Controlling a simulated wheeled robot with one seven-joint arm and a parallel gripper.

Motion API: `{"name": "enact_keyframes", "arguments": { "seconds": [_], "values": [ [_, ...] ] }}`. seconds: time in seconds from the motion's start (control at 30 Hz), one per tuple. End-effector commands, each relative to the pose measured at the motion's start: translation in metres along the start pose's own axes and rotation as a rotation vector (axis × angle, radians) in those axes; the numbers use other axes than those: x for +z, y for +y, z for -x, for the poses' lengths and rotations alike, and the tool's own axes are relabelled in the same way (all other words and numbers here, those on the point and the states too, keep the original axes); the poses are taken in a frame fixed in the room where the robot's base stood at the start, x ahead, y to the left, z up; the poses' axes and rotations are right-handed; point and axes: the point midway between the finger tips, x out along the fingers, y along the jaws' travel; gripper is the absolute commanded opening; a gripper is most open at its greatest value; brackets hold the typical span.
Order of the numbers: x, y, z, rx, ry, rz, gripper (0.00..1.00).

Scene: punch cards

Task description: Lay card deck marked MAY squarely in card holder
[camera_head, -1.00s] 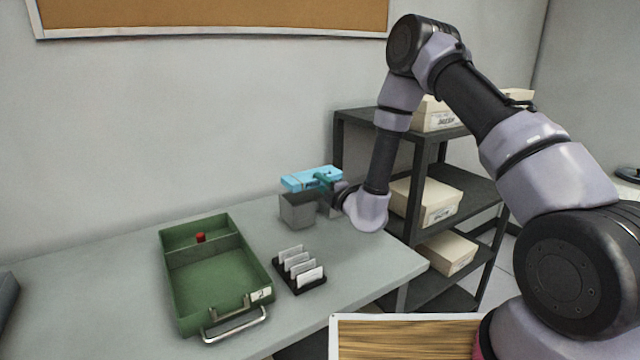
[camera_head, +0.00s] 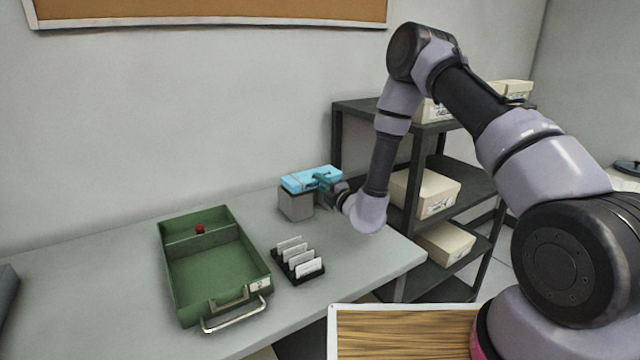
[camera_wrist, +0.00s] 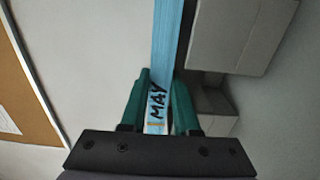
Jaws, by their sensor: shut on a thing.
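The light blue card deck (camera_head: 298,181) lies roughly level over a small grey open box (camera_head: 296,207), which looks like the card holder. My gripper (camera_head: 325,181) is shut on the deck, holding its right end from the side. In the wrist view the green fingers clasp the deck (camera_wrist: 164,40), and MAY shows on its near end. The grey box (camera_wrist: 238,35) shows there to the right of the deck. In the head view the deck hides the box's opening. I cannot tell whether deck and box touch.
A green tray (camera_head: 215,284) with a red object (camera_head: 199,229) in its back compartment stands at the left. A black rack (camera_head: 287,268) with upright white cards stands in front of the grey box. A dark shelf (camera_head: 480,185) with cartons stands behind my arm.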

Motion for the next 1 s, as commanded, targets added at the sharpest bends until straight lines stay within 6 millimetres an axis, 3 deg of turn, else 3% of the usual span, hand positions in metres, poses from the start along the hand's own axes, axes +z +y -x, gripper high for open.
{"name": "enact_keyframes", "arguments": {
  "seconds": [0.27,0.73,1.0],
  "values": [
    [0.0,-0.001,0.0,0.001,0.0,0.0,0.0],
    [0.0,-0.025,0.0,0.0,0.0,0.0,0.0],
    [0.0,-0.028,0.0,0.002,0.0,0.0,0.0]
  ]
}}
